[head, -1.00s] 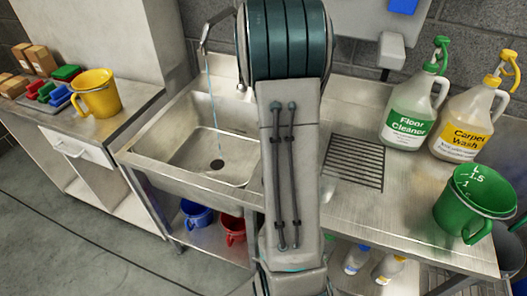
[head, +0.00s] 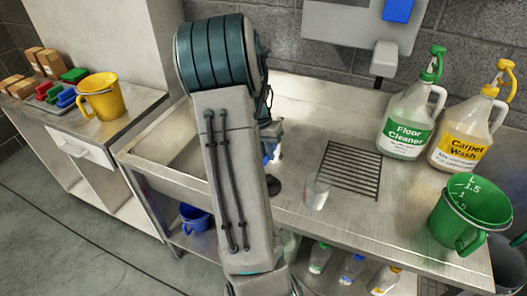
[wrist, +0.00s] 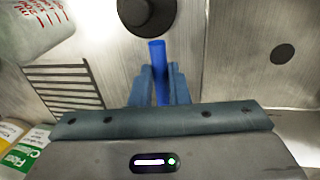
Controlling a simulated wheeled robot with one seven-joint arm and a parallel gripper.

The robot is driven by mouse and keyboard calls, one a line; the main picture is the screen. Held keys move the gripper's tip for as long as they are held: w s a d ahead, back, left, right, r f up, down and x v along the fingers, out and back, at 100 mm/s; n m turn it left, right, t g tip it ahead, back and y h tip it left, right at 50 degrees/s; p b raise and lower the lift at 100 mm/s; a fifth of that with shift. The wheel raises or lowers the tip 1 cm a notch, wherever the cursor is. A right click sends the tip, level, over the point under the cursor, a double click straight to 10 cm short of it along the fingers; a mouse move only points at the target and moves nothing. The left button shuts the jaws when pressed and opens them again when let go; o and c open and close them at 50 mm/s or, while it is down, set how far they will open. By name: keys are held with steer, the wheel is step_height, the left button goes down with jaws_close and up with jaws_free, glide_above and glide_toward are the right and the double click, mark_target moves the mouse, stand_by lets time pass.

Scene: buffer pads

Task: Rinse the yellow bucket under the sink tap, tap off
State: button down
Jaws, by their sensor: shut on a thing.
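The yellow bucket (head: 101,98) stands upright on the left counter in the head view, far from my gripper. The sink (head: 165,150) is partly hidden by my arm, and the tap and its spout are hidden there. In the wrist view my gripper (wrist: 161,72) is shut on a blue rod (wrist: 158,58); I cannot tell what the rod belongs to. The sink drain (wrist: 283,53) shows at the right of the wrist view. No water stream is visible, but the place under the spout is hidden in the head view.
A clear measuring cup (head: 316,192) and a black round object (head: 273,186) stand near my gripper, beside the drain rack (head: 349,168). Floor cleaner (head: 409,125), carpet wash (head: 465,130) and a green bucket (head: 470,215) are on the right. A blue bucket (head: 194,218) is below.

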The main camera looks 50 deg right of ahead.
steer(key=shift+w+r, duration=0.1)
steer(key=shift+w, duration=0.05)
steer(key=c, duration=1.4)
jaws_free()
steer(key=r, duration=0.4)
steer(key=w+r, duration=0.1)
steer(key=r, duration=0.4)
steer(key=w+a+r, duration=0.1)
steer(key=r, duration=0.3)
steer(key=shift+w+r+b, duration=0.25)
steer(key=shift+b, duration=0.05)
steer(key=a+r+n+t, duration=0.1)
steer(key=a+n+t, duration=0.4)
steer(key=a, duration=1.4)
steer(key=s+a+f+n, duration=0.1)
steer(key=s+a+n, duration=0.2)
steer(key=a, duration=0.1)
steer(key=s+a+f+n, duration=0.1)
steer(key=s+a+n, duration=0.2)
steer(key=a, duration=0.2)
steer(key=s+a+n, duration=0.3)
steer(key=a, duration=0.2)
steer(key=shift+f+y, duration=0.4)
